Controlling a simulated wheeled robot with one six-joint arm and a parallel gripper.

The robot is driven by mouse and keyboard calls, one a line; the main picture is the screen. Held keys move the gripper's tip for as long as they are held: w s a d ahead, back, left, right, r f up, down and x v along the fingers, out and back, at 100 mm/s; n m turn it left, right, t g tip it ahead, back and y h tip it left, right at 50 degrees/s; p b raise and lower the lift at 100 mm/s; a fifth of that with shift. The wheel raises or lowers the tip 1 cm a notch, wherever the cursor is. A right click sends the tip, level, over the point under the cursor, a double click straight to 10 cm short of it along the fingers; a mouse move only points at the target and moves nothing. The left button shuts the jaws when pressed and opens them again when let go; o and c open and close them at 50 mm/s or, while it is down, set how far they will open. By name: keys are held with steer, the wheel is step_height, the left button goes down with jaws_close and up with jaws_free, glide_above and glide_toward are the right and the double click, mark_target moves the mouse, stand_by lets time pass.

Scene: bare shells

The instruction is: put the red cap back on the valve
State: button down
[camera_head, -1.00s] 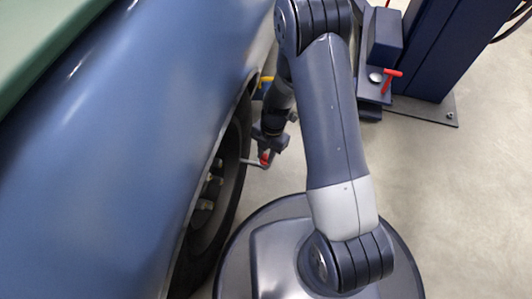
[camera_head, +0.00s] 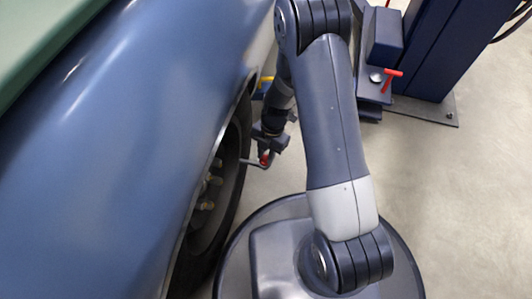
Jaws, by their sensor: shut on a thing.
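The red cap (camera_head: 264,158) shows as a small red spot at the tip of my gripper (camera_head: 265,155). My gripper is shut on it, low beside the wheel. A thin grey stem (camera_head: 250,162), which looks like the valve, reaches from the wheel side to just below the cap. I cannot tell whether the cap touches the stem or is apart from it. The wheel's dark tyre (camera_head: 236,175) is partly hidden under the blue car body, and my arm covers part of the view.
The blue car body (camera_head: 110,150) fills the left side. A dark blue lift post (camera_head: 440,50) with a red-handled part (camera_head: 392,77) stands at the upper right on a floor plate. A yellow piece (camera_head: 266,80) shows behind my arm. The floor (camera_head: 460,200) at the right is clear.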

steer(key=c, duration=0.6)
jaws_free()
steer(key=shift+c, duration=0.2)
steer(key=shift+r, duration=0.15)
steer(key=shift+r+p, duration=1.8)
steer(key=shift+r, duration=1.55)
steer(key=shift+c, duration=0.5)
jaws_close()
